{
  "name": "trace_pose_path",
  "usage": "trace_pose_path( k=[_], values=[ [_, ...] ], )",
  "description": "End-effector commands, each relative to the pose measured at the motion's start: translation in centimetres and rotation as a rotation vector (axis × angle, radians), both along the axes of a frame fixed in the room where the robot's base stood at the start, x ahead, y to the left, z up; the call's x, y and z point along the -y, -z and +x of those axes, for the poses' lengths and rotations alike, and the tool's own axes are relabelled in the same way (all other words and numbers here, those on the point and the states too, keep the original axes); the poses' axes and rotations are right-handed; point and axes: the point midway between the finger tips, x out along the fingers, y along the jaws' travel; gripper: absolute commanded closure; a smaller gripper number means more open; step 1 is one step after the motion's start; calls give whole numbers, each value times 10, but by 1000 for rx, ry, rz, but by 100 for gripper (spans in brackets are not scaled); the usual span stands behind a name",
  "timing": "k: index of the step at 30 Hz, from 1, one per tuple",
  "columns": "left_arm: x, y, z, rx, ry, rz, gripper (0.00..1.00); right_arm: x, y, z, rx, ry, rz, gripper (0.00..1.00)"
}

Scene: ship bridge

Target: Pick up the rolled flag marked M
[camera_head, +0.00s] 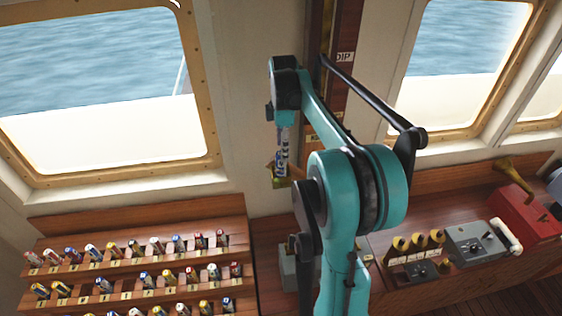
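Wooden racks (138,256) at the lower left hold several small rolled flags in stepped rows, each above a small pale label. The label letters are too small to read, so I cannot tell which flag is marked M. One arm, which seems to be my right, rises from the bottom centre and bends over at the top. Its gripper (281,160) points down in front of the wall, beyond and to the right of the racks. A small white and blue piece and a yellowish piece show at its fingers; I cannot tell whether it holds them. My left gripper is not in view.
A wooden board with a "DIP" label (345,57) stands upright behind the arm. Windows are behind. The space above the racks is clear.

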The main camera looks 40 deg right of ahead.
Motion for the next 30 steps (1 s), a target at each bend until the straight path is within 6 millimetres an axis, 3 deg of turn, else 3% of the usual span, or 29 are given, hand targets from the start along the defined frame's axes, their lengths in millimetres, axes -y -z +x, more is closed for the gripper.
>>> trace_pose_path(
  k=[11, 18, 27, 30],
  values=[
    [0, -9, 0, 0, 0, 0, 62, 4, 38, 6, -9, -20, 5, 44],
    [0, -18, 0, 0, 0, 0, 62, 3, 72, 11, -8, -20, 4, 44],
    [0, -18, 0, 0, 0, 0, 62, 2, 79, 11, -8, -19, 4, 44],
    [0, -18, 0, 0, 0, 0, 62, 2, 79, 11, -8, -19, 4, 68]
  ],
)
